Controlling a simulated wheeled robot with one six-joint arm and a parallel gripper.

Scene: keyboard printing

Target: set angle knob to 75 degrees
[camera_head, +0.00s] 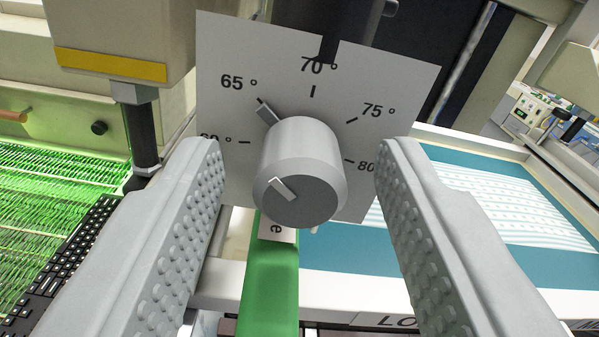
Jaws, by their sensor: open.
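The angle knob (303,172) is a grey cylinder on a white dial plate (225,50). The plate is marked 60, 65, 70, 75 and 80 degrees, with the 60 partly hidden by a finger. The knob's pointer (267,110) points up and left, at about the 65 degree mark. A matching raised pointer mark shows on the knob's front face. My gripper (292,160) is open, with one textured finger on each side of the knob. I see gaps between both fingers and the knob, so neither appears to touch it.
A green bar (268,290) with a white label runs below the knob. A white-framed screen (480,200) with a teal border is at right. A black keyboard (65,255) lies on a green-lit bed at lower left. A beige block (125,35) hangs at upper left.

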